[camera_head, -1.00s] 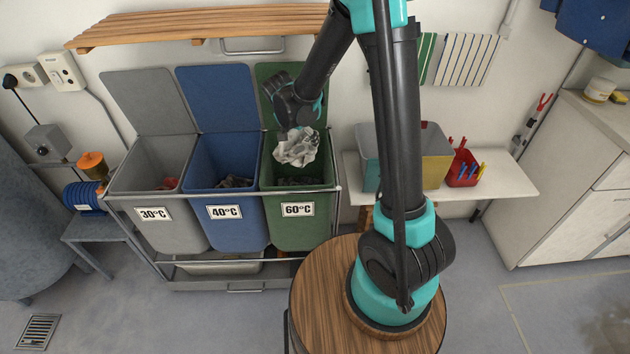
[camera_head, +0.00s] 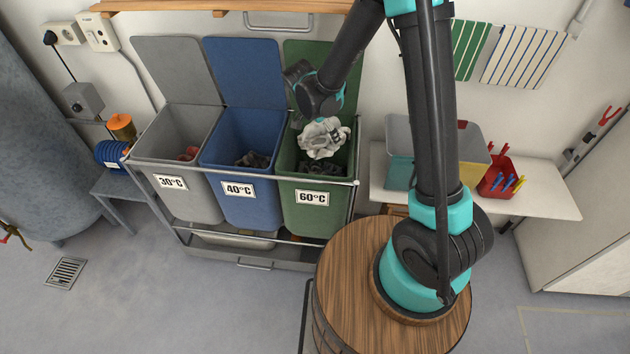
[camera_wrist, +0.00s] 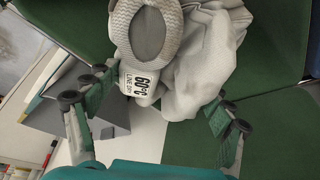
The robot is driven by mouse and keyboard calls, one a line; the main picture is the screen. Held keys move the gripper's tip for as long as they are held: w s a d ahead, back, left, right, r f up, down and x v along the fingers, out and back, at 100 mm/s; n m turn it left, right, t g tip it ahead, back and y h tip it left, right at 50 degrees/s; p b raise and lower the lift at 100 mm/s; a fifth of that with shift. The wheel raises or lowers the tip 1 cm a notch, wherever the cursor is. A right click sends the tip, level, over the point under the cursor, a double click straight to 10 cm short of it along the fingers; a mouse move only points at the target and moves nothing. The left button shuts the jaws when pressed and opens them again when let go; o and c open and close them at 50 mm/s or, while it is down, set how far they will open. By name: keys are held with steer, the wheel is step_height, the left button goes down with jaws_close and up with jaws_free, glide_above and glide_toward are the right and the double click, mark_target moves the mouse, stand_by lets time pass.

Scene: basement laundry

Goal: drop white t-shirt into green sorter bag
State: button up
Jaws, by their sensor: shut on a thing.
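The white t-shirt (camera_head: 324,138) is a crumpled bundle over the mouth of the green sorter bag (camera_head: 312,212), which is labelled 60°C. My gripper (camera_head: 318,118) is above it and shut on the shirt. The wrist view shows the bunched shirt (camera_wrist: 200,65) in front of my gripper's two fingers (camera_wrist: 155,112), with a rounded neck opening and a tag reading 60°C. Green bag fabric (camera_wrist: 270,130) shows behind it. The exact finger contact is hidden.
A grey 30°C bag (camera_head: 190,195) and a blue 40°C bag (camera_head: 240,203) stand left, each holding dark or red cloth. A metal rail (camera_head: 250,176) runs along the front. A shelf (camera_head: 540,195) with a red caddy (camera_head: 495,180) is right.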

steer(key=shift+f, duration=0.35)
steer(key=o, duration=1.4)
steer(key=shift+r, duration=0.1)
steer(key=v, duration=0.7)
steer(key=shift+s+a+r, duration=0.1)
steer(key=shift+r, duration=0.05)
